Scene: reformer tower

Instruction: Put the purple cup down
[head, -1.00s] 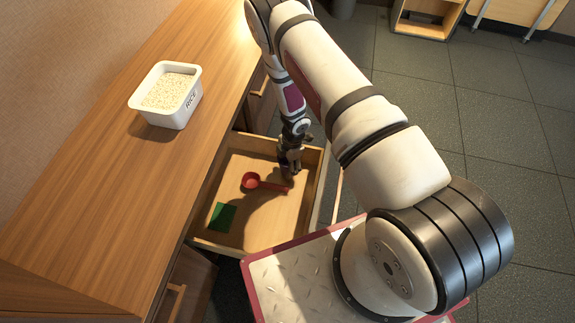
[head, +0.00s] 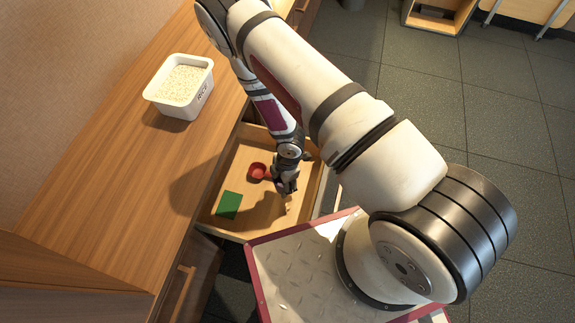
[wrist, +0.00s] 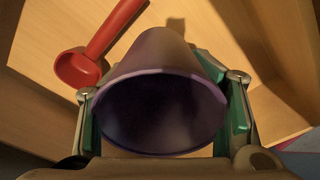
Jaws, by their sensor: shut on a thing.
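The purple cup (wrist: 160,112) fills the middle of the wrist view, its dark mouth facing the camera. My gripper (head: 287,187) is shut on it, with one green-padded finger on each side. In the head view my gripper points down over the right side of the open wooden drawer (head: 246,229). The cup cannot be made out clearly there, and I cannot tell its height above the drawer floor.
A red scoop (head: 257,171) lies in the drawer, close to my gripper; it also shows beyond the cup in the wrist view (wrist: 82,70). A green block (head: 229,205) lies near the drawer's front left. A white rice tub (head: 180,87) stands on the counter (head: 120,175).

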